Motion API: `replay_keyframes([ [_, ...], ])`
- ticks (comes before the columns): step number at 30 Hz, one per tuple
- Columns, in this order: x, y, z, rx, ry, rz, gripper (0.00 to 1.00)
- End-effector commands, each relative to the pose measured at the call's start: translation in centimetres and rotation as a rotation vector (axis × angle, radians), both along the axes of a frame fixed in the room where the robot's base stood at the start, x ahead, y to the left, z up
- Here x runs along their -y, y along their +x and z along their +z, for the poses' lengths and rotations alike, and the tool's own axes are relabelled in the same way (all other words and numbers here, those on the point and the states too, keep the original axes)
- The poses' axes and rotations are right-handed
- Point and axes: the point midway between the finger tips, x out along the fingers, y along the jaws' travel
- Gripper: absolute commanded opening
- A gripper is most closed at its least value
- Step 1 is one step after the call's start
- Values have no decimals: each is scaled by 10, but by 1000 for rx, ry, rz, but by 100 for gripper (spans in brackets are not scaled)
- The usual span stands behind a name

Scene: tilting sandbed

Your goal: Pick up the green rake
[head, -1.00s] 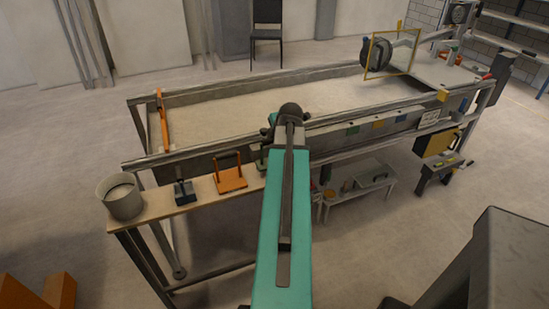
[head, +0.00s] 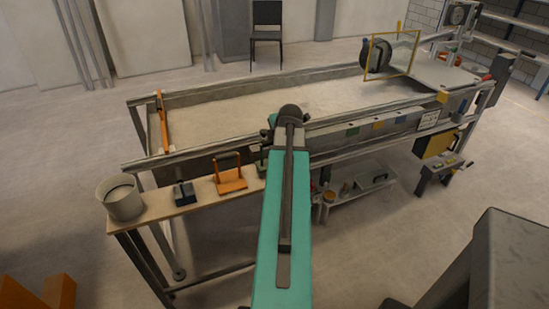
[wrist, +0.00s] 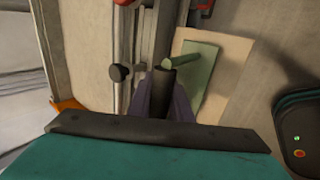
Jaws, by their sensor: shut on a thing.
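The green rake (wrist: 201,72) shows in the wrist view, just right of centre. It has a flat green plate, and a green rod leads to a dark round grip end. My gripper (wrist: 163,92) is shut on the rake at this dark end, with its purple-grey fingers on either side. The rake lies over or on a pale wooden board (wrist: 237,62); I cannot tell whether it touches it. In the head view my teal arm hides the gripper and most of the rake beside the bench.
The long sandbed (head: 245,105) lies beyond my arm. On its front wooden shelf (head: 155,222) stand a grey bucket (head: 122,200), a dark block tool (head: 185,193) and an orange tool (head: 231,184). An orange bar (head: 163,124) spans the bed's left end.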

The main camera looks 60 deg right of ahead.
Motion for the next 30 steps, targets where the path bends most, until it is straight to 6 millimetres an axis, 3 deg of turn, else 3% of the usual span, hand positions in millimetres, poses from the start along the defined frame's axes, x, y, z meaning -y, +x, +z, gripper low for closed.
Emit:
replay_keyframes([
  [11,0,0,5,0,0,0,0],
  [24,0,0,35,0,-1,1,0],
  [30,-13,-19,36,0,0,-1,0],
])
